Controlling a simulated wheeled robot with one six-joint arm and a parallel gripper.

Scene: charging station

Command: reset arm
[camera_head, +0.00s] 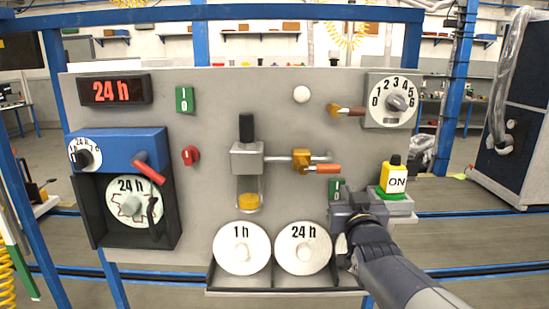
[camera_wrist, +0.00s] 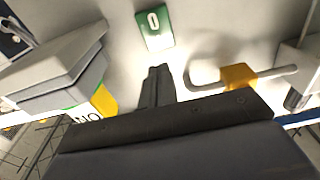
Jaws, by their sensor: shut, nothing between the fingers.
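My gripper (camera_head: 347,216) is at the lower right of the grey panel (camera_head: 230,105), with the arm coming in from the bottom right. In the wrist view its fingers (camera_wrist: 158,78) are together and empty, pointing at the panel. The yellow ON block with a black top (camera_head: 394,178) sits on a grey bracket to the right of the gripper.
Two white discs, 1 h (camera_head: 241,248) and 24 h (camera_head: 303,248), stand in a tray left of my gripper. An orange-handled valve (camera_head: 322,169) and a dial (camera_head: 391,101) are above. A blue box with a red lever (camera_head: 118,148) is at left.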

